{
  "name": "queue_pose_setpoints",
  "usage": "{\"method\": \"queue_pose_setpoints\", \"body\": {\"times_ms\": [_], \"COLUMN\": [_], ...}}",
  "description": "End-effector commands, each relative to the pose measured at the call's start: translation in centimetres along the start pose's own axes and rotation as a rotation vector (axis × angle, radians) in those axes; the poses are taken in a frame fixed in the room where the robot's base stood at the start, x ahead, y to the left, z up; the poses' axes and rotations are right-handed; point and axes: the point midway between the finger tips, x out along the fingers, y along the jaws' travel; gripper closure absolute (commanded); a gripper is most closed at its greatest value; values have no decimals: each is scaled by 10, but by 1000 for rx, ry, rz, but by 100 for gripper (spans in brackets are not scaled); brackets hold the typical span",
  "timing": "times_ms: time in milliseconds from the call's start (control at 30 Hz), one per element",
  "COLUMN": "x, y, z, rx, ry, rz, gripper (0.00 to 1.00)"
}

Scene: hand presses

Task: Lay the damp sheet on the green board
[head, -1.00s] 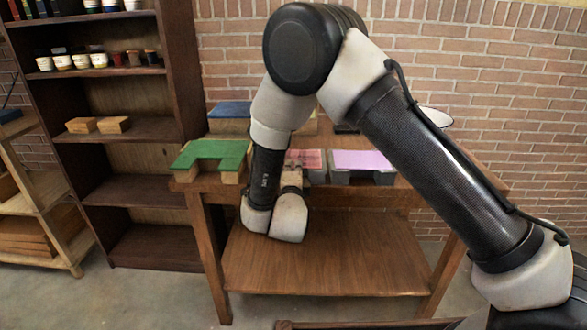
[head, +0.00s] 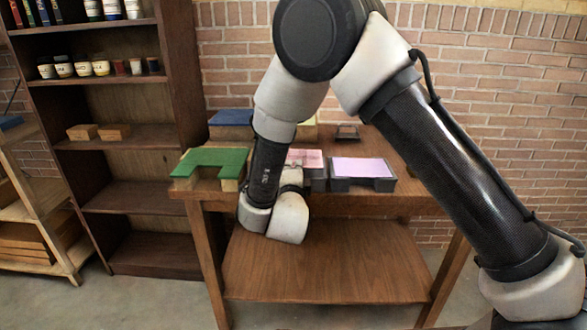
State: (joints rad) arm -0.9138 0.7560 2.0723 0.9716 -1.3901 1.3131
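The green board (head: 222,157) lies at the left end of the wooden table, on pale wooden supports, with a notch in its front edge and no sheet on it. A pink sheet or board (head: 308,158) lies right of my forearm, partly hidden by it. A lilac sheet (head: 362,168) lies flat on a dark grey stand further right. I cannot tell which of these is the damp sheet. My wrist is low at the table's front edge, between the green board and the pink surface. My gripper (head: 293,176) is mostly hidden behind the wrist, near the pink surface's front edge; its fingers are unclear.
A blue-topped block (head: 231,118) stands behind the green board. A dark handled object (head: 347,132) stands at the back of the table (head: 410,203). A dark shelf unit (head: 124,190) with jars and wooden blocks stands close on the left. A brick wall is behind.

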Motion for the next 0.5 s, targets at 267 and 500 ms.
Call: {"method": "queue_pose_setpoints", "body": {"times_ms": [267,500], "x": [-20,-37], "y": [-9,-16], "z": [1,1], "rx": [1,1], "ry": [-2,-2], "rz": [0,-1], "gripper": [100,100]}}
